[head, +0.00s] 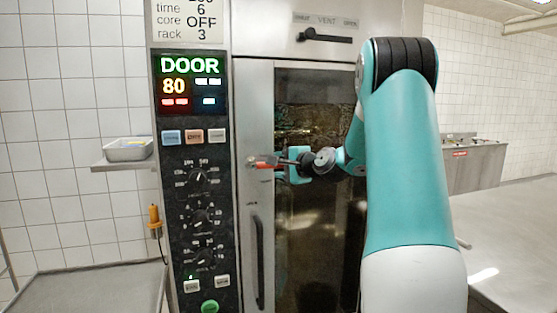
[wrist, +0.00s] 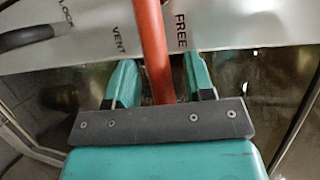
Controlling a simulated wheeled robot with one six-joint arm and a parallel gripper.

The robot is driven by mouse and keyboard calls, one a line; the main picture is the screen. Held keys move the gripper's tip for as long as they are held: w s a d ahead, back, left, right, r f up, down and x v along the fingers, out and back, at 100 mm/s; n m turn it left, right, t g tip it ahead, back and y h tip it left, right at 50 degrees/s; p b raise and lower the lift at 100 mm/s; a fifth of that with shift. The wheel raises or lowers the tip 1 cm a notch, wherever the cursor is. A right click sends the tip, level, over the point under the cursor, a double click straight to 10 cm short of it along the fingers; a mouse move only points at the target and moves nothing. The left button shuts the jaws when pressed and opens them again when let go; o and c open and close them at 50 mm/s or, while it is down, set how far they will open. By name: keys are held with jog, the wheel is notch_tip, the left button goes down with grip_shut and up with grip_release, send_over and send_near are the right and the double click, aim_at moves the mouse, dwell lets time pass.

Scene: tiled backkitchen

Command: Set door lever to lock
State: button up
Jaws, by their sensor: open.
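The red door lever (wrist: 150,45) shows in the wrist view, running down from the top edge between my two fingers. Its visible part lies between the printed words VENT and FREE, close beside FREE; the word LOCK is farther left. My gripper (wrist: 158,75) is open, with one teal finger on each side of the lever and gaps visible. In the head view the lever (head: 263,162) sticks out at the left edge of the oven door, and my gripper (head: 283,164) is at it from the right. My gripper's body hides the lever's near end.
The glazed oven door (head: 310,230) has a long vertical handle (head: 259,262). A control panel (head: 195,190) reading DOOR and 80 stands left of it. A black vent slider (head: 325,36) is above. A shelf with a metal pan (head: 128,149) is at the left.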

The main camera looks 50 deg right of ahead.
jog(key=shift+w+f, duration=0.1)
jog(key=shift+w, duration=0.4)
